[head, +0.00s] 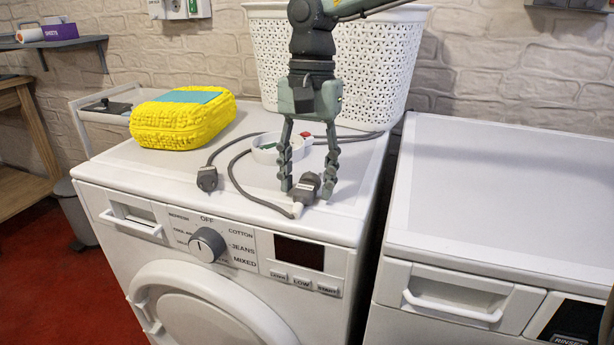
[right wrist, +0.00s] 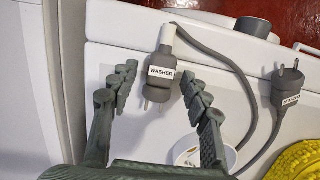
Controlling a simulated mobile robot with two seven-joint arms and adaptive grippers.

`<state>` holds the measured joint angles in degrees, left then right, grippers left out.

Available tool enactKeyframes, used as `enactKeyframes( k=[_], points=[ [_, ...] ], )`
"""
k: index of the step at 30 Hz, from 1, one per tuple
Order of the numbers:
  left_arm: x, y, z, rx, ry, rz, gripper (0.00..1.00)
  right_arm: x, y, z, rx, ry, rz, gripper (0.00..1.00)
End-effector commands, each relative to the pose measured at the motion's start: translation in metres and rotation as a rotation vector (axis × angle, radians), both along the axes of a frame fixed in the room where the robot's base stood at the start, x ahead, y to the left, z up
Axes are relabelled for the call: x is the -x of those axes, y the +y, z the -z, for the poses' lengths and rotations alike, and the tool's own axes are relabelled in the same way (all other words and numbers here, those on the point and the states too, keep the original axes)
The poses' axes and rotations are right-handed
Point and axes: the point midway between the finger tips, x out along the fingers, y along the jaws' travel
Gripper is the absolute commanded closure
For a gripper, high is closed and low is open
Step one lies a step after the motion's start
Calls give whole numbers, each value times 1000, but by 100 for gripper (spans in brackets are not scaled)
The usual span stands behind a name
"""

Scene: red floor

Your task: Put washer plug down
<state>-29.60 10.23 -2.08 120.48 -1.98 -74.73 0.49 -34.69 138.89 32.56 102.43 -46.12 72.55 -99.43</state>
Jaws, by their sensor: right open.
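The washer plug (head: 306,188) is a grey plug with a "WASHER" label. It lies on the white top of the washing machine (head: 340,215), near its front edge. In the right wrist view the plug (right wrist: 160,72) has its prongs toward my gripper and a white sleeve at its cord end. My right gripper (head: 307,191) points down over it and is open. Its fingers (right wrist: 159,71) stand on either side of the plug, with gaps showing between them and it. My left gripper is not in view.
A second grey plug (head: 207,179) lies to the left, with cords behind. A small white dish (head: 265,150), a yellow package (head: 181,120) and a white perforated basket (head: 385,65) stand farther back. A second white machine (head: 500,190) with a clear top stands right.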

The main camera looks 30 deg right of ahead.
Motion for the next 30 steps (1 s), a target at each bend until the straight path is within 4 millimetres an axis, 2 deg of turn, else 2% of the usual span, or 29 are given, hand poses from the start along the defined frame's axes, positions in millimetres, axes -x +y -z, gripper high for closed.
enactKeyframes(
  k=[2,5,15,19,24,30],
  points=[
    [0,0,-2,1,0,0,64,0,0,-3,0,0,0,53],
    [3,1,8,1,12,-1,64,-2,-1,-12,0,-4,0,53],
    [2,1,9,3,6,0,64,-8,-7,-84,0,-4,1,53],
    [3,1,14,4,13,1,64,-9,-9,-105,1,-1,-1,53],
    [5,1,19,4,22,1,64,-10,-10,-119,0,0,-1,53],
    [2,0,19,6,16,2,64,-10,-11,-122,1,1,-1,53]
  ],
)
